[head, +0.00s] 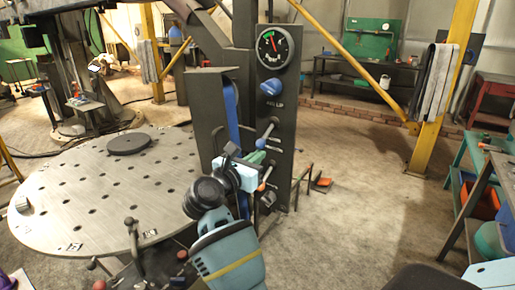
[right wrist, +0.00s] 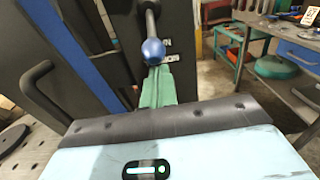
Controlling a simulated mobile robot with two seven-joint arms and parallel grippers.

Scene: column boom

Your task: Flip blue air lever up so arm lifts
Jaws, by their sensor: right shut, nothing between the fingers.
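The blue-ball lever (head: 261,143) sits on the dark upright control panel (head: 284,150), below a blue knob (head: 271,88). Its metal rod slopes down from the panel to the ball. In the right wrist view the blue ball (right wrist: 153,51) hangs at the end of its rod, just above my green fingertips. My right gripper (head: 256,157) is shut and empty, with its fingertips directly below the ball; it also shows in the right wrist view (right wrist: 157,72). I cannot tell whether the fingertips touch the ball. My left gripper is not in view.
A round gauge (head: 272,47) tops the panel. An orange-tipped lever (head: 262,186) is below the blue one, close to my gripper. A round perforated table (head: 90,190) fills the left. A workbench (head: 480,210) stands at the right, with clear floor (head: 365,180) between.

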